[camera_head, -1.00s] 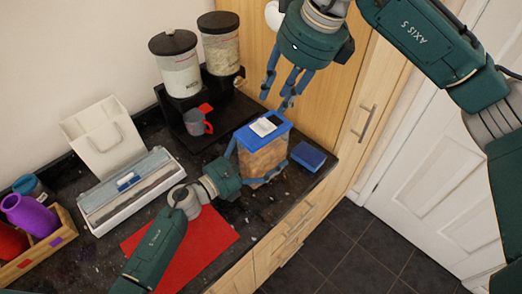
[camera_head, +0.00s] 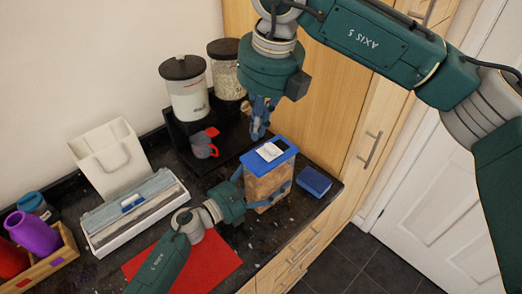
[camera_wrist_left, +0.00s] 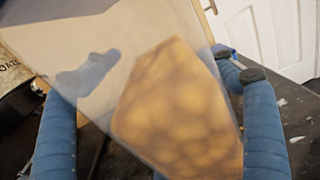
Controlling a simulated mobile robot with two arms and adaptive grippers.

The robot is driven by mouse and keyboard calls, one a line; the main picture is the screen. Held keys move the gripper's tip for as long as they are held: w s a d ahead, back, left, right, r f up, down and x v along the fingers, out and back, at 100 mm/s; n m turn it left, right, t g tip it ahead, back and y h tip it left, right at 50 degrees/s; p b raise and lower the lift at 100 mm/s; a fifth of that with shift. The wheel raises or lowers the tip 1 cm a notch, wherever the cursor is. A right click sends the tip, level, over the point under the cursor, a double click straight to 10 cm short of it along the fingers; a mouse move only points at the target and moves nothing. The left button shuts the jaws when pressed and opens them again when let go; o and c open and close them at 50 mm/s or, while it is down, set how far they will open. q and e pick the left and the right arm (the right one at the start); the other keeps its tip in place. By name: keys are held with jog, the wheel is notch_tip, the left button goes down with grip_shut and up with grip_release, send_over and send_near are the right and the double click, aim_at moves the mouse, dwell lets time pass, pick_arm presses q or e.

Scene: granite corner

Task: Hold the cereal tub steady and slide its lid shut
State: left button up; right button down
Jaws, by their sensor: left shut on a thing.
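The cereal tub (camera_head: 266,185) stands on the dark counter near its front edge, clear-walled with brown contents and a blue lid (camera_head: 263,150). A white piece (camera_head: 269,152) lies on the lid top beside a dark blue area; I cannot tell how far the slide is open. My left gripper (camera_head: 265,190) is shut on the tub's sides, low on its body. In the left wrist view, the tub (camera_wrist_left: 170,105) fills the space between my blue fingers. My right gripper (camera_head: 258,128) points down just above and behind the lid, apart from it. Its fingers overlap, so their opening is unclear.
A blue box (camera_head: 314,181) lies right of the tub. A grey-red mug (camera_head: 204,146) and canisters (camera_head: 186,88) on a black stand are behind.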

aim_at(263, 158)
jog(key=a+m+h, duration=0.1)
jog(key=m, duration=0.3)
jog(key=s+a+m+h, duration=0.1)
jog(key=a+m, duration=0.1)
jog(key=m, duration=0.2)
jog(key=s+a+m+h, duration=0.1)
jog(key=m, duration=0.4)
jog(key=shift+a+r+h, duration=0.2)
jog(key=shift+r+h, duration=0.1)
jog(key=shift+r, duration=0.1)
jog(key=x, duration=1)
jog(key=shift+w+d, duration=1.5)
jog(key=shift+d, duration=0.1)
